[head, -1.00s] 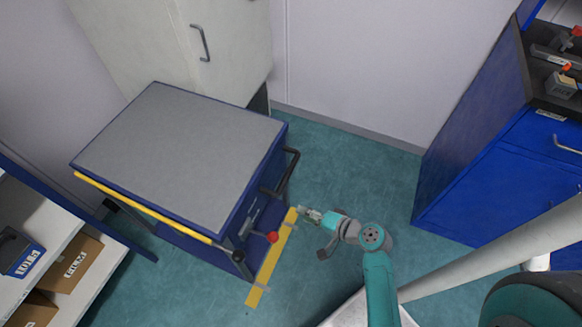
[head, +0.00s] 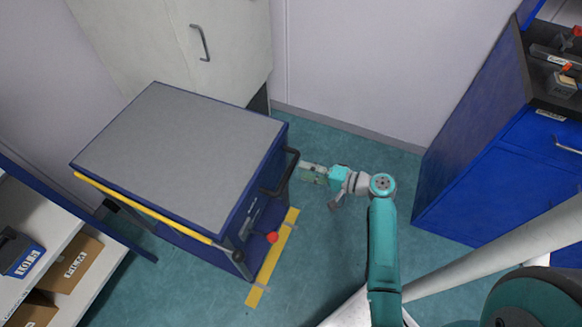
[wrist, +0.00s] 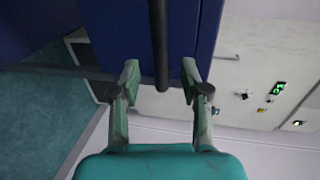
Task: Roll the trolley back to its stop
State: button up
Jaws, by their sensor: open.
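The trolley (head: 185,150) stands on the green floor at the left, with a grey top, blue sides and a yellow edge strip. Its black push handle (head: 282,173) sticks out from its right side. My gripper (head: 303,170) is just right of this handle and points at it. In the wrist view, the dark handle bar (wrist: 159,50) runs between the two open fingers (wrist: 160,75) without visible contact on either side. A yellow floor strip (head: 270,262) runs along the trolley's near right side, by a red knob (head: 272,238).
A shelf with boxes (head: 75,265) stands at the lower left. A pale cabinet (head: 180,45) stands behind the trolley. A blue bench (head: 490,160) stands at the right. Floor between trolley and bench is clear except for my arm.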

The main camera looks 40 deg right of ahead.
aim_at(291, 166)
jog(key=shift+x, duration=3)
grip_shut()
